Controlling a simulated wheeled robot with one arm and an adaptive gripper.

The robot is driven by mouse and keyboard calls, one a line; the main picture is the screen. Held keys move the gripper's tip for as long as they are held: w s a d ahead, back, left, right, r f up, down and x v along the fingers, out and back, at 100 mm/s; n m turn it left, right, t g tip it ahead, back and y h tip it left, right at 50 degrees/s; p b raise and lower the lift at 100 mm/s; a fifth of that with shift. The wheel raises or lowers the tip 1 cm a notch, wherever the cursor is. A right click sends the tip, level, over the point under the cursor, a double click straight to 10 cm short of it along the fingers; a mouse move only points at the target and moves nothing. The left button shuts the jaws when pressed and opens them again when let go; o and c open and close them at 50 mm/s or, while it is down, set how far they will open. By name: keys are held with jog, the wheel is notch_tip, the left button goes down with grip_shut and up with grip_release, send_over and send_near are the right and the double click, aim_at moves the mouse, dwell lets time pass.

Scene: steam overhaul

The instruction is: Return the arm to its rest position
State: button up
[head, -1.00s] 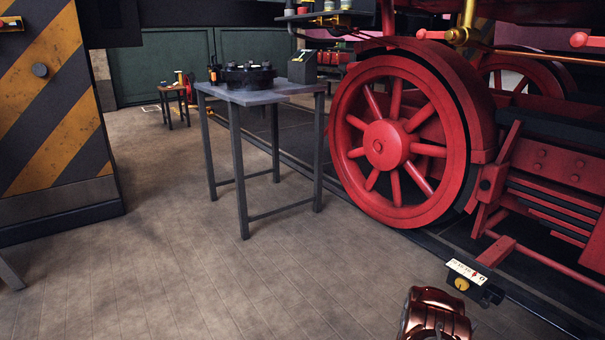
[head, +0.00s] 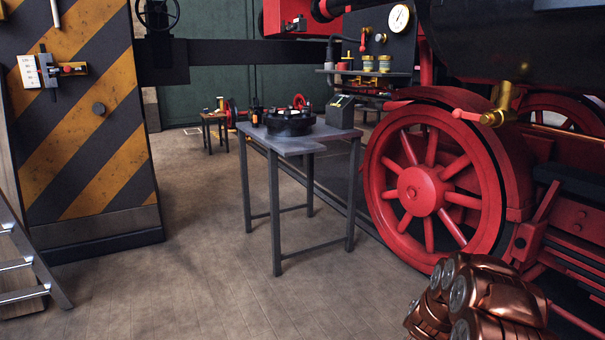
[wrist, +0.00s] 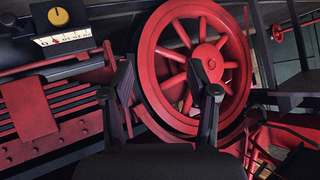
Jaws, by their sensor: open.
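My arm (head: 485,300) shows as copper-coloured links at the lower right of the head view, in front of the red locomotive. My gripper (wrist: 167,82) shows in the wrist view with its two dark fingers apart and nothing between them. It faces a red spoked wheel (wrist: 190,65), seen behind and between the fingers; I cannot tell the distance. The gripper itself does not show in the head view.
A grey table (head: 290,146) bearing a dark round part (head: 290,122) stands left of the locomotive wheel (head: 422,190). A striped panel (head: 85,130) and ladder (head: 30,262) stand left. A dial box (wrist: 62,25) shows in the wrist view. Floor before the table is clear.

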jog(key=s+a+r+n+g+y+p, duration=0.1)
jog(key=s+a+r+n+y+p, duration=0.1)
jog(key=s+a+r+p, duration=0.6)
jog(key=s+a+r+n+g+y+p, duration=0.1)
jog(key=s+a+r+n+g+y, duration=0.15)
jog(key=a+r, duration=0.6)
jog(key=s+a+r+n+g+y+p, duration=0.15)
jog(key=s+a+r+p, duration=0.35)
jog(key=r, duration=0.8)
jog(key=s+r+n+g+p, duration=0.1)
jog(key=s+r+p, duration=0.4)
jog(key=s, duration=0.7)
jog(key=s+d+r+n+g+p, duration=0.1)
jog(key=s+r+g+p, duration=0.2)
jog(key=s+r, duration=0.6)
jog(key=s+r+n+g+p, duration=0.1)
jog(key=s+r+p, duration=0.6)
jog(key=s, duration=0.9)
jog(key=shift+s+d+r+g+h, duration=0.25)
jog(key=shift+r+g+h, duration=0.25)
jog(key=shift+g, duration=0.3)
